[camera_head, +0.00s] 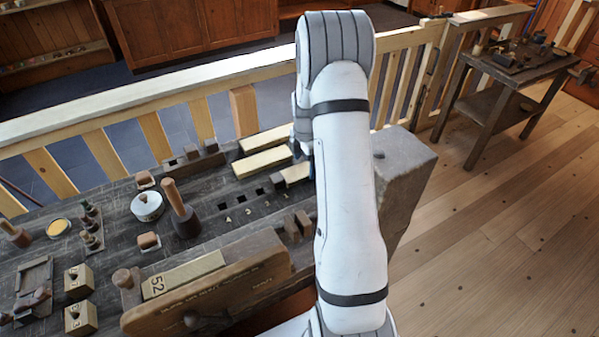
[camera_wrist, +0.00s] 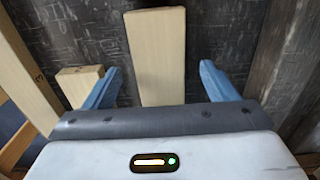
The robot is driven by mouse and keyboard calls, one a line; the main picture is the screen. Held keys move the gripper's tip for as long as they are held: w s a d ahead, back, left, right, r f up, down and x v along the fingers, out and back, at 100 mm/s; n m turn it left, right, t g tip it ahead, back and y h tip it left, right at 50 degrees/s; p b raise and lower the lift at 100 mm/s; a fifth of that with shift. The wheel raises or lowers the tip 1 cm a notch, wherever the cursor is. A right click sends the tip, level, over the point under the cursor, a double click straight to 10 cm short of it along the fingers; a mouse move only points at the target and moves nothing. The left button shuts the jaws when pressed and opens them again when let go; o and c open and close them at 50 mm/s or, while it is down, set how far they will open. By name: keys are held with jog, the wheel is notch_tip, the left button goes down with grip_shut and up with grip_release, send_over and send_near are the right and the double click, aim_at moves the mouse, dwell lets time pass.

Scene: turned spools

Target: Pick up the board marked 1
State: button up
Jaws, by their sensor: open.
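In the wrist view my gripper (camera_wrist: 161,68) is open, with one blue finger on each side of a pale wooden board (camera_wrist: 158,40). Gaps show between the board and both fingers. The board's near end is hidden behind the gripper body, and no number shows on it. In the head view my white arm covers most of my gripper. Pale boards lie on the dark bench left of the arm: a long board (camera_head: 262,162), another behind it (camera_head: 265,138), and a short visible piece (camera_head: 294,173) partly hidden by the arm. I cannot read a 1 on any board.
The bench (camera_head: 215,240) has square holes with numbers beside them. A mallet (camera_head: 181,210), a round tin (camera_head: 147,206) and a large wooden plane (camera_head: 205,285) stand left of the arm. A railing (camera_head: 130,100) runs behind. The wrist view shows a short block (camera_wrist: 80,82) outside the left finger.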

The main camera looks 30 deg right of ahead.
notch_tip(320, 180, down, 2)
jog(key=shift+f, duration=0.15)
jog(key=shift+d, duration=0.1)
jog(key=c, duration=1.1)
